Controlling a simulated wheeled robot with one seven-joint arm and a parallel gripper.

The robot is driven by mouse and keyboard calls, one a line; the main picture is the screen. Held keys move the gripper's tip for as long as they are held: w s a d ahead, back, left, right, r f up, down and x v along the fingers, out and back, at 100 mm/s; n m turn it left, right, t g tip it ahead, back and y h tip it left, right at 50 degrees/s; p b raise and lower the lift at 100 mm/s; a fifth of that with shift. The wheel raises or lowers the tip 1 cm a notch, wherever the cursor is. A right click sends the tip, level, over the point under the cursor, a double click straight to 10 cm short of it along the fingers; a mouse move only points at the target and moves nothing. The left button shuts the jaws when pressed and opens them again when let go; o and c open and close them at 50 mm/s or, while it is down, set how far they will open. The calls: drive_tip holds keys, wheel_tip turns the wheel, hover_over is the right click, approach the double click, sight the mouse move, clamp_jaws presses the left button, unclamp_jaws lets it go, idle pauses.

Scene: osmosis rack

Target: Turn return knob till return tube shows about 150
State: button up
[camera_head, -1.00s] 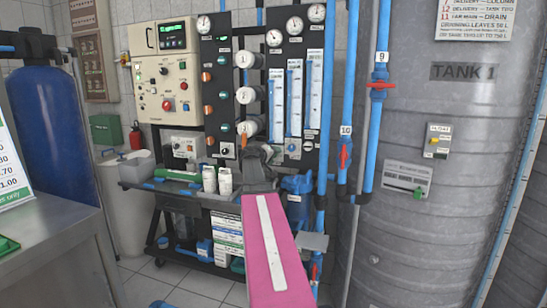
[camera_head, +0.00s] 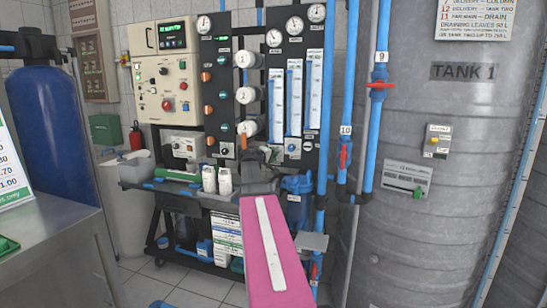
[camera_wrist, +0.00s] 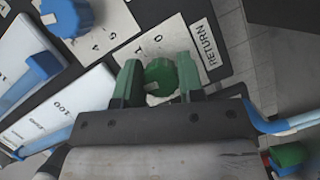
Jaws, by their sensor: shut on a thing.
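The green return knob (camera_wrist: 160,73) sits between my gripper's (camera_wrist: 158,80) two green fingers in the wrist view, beside a RETURN label (camera_wrist: 205,43). The fingers are shut on it. A pale mark shows on the knob's lower left, and the plate round it carries printed numbers, with 0 and 1 nearest. Part of a flow tube scale (camera_wrist: 70,108) marked 100 shows at left; its reading cannot be made out. In the head view my gripper (camera_head: 266,151) is at the panel's lower edge, below the upright flow tubes (camera_head: 295,97). The knob is hidden there.
Blue pipes (camera_head: 350,100) with red valves stand right of the panel, before the grey tank (camera_head: 450,130). White bottles (camera_head: 225,180) stand left of my wrist.

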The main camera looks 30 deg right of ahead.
drive_tip(key=n+h, duration=0.2)
drive_tip(key=n, duration=0.3)
drive_tip(key=shift+n+t, duration=0.3)
drive_tip(key=shift+t, duration=0.1)
idle(0.4)
drive_tip(key=o, duration=0.9)
drive_tip(key=shift+a, duration=0.1)
drive_tip(key=v, duration=1)
drive_tip(key=shift+a+f, duration=0.1)
drive_tip(key=shift+a, duration=0.3)
